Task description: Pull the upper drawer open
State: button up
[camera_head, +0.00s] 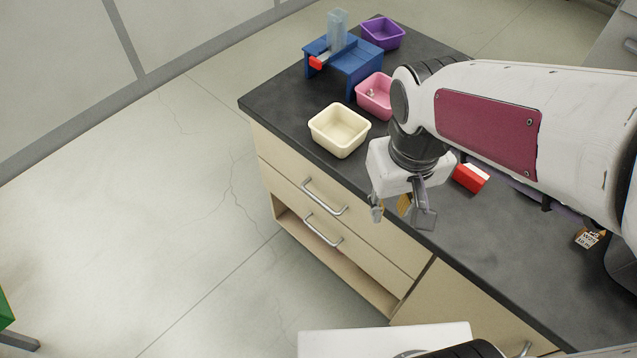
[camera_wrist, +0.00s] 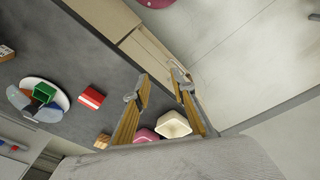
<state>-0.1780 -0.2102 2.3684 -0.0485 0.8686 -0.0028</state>
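The upper drawer (camera_head: 340,203) is a pale wood front under the dark countertop and looks shut. Its metal bar handle (camera_head: 324,197) is unobstructed in the head view. My gripper (camera_head: 401,212) points down near the counter's front edge, to the right of that handle and apart from it. Its two fingers are spread with nothing between them. In the wrist view, my gripper (camera_wrist: 161,84) is also open, and pale drawer fronts (camera_wrist: 150,50) show beyond the fingertips.
A lower drawer handle (camera_head: 322,231) sits below, above an open shelf space. On the counter are a cream bin (camera_head: 340,130), pink bin (camera_head: 374,96), purple bin (camera_head: 383,33), blue stand (camera_head: 345,62) and red box (camera_head: 470,178). Floor before the drawers is clear.

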jog(key=w+a+f+n+g+h, duration=0.15)
jog(key=w+a+f, duration=0.25)
jog(key=w+f, duration=0.4)
jog(key=n+t, duration=0.2)
jog(key=n, duration=0.3)
send_near(320, 201)
jog(key=shift+w, duration=0.15)
jog(key=shift+d, duration=0.1)
jog(key=shift+x, duration=3.85)
grip_shut()
